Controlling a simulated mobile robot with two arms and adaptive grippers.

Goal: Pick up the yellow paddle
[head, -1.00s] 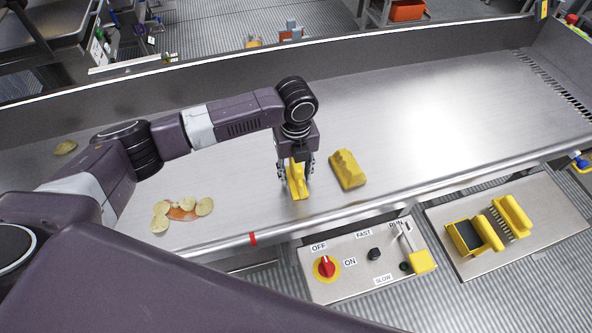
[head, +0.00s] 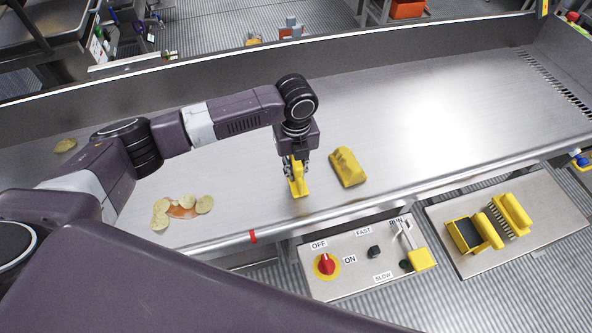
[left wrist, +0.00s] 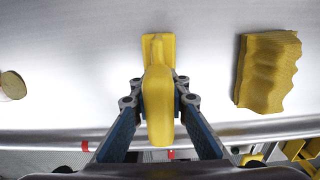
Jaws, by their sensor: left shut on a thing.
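The yellow paddle (head: 297,180) stands on the steel conveyor bed near its front edge. My left gripper (head: 297,168) comes down on it from above and is shut on it. In the left wrist view the yellow paddle (left wrist: 158,92) lies between the two blue fingers of my left gripper (left wrist: 158,100), which touch it on both sides. I cannot tell whether the paddle is clear of the steel. My right gripper is not in view.
A wavy yellow block (head: 347,167) lies just right of the paddle. Several chips (head: 161,214) lie at the left on the bed. A control panel (head: 375,262) with a red knob (head: 327,265) is in front. A plate with yellow-handled brushes (head: 510,218) is at the right.

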